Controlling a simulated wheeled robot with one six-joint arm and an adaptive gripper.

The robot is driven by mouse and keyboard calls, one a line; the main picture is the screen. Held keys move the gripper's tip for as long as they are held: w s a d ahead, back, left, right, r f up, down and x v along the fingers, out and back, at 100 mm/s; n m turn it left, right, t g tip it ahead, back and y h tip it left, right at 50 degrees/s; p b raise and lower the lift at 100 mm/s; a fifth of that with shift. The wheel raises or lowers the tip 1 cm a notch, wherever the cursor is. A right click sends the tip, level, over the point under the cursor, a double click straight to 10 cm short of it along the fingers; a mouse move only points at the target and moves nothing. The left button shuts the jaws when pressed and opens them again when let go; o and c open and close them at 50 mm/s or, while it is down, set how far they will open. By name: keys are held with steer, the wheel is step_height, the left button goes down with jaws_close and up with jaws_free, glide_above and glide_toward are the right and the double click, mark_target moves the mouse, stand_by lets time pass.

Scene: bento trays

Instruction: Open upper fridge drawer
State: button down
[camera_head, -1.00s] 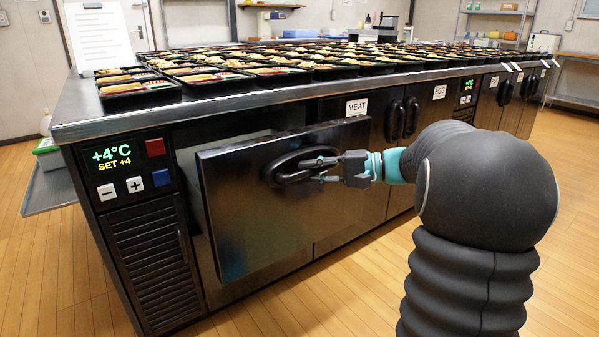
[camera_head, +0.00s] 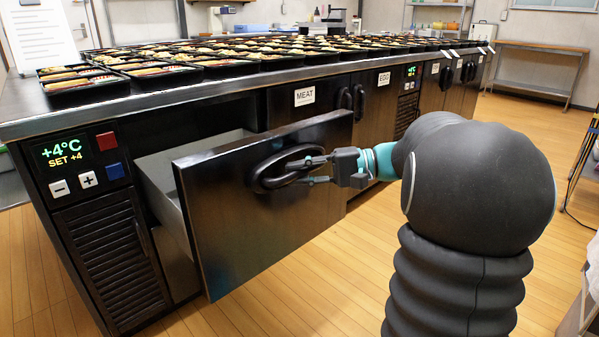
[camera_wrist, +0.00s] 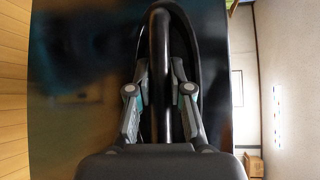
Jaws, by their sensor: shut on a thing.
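The upper fridge drawer (camera_head: 225,225) stands partly out of the counter at the left, and its pale inner side wall (camera_head: 158,188) shows behind the dark front. A black oval handle (camera_head: 268,176) is on the drawer front. My gripper (camera_head: 318,170) is shut on this handle, coming in from the right. In the wrist view the handle bar (camera_wrist: 160,70) runs between the two fingers of my gripper (camera_wrist: 160,88). The inside of the drawer is mostly hidden behind its front.
Many bento trays (camera_head: 165,72) cover the steel countertop (camera_head: 150,98). A control panel (camera_head: 78,165) reading +4°C is left of the drawer. Closed doors with MEAT (camera_head: 305,95) and EGG (camera_head: 384,79) labels are to the right. The wooden floor (camera_head: 330,275) in front is clear.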

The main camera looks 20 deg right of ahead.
steer(key=c, duration=1)
jaws_free()
steer(key=shift+c, duration=0.2)
steer(key=v, duration=1.2)
steer(key=shift+w, duration=0.1)
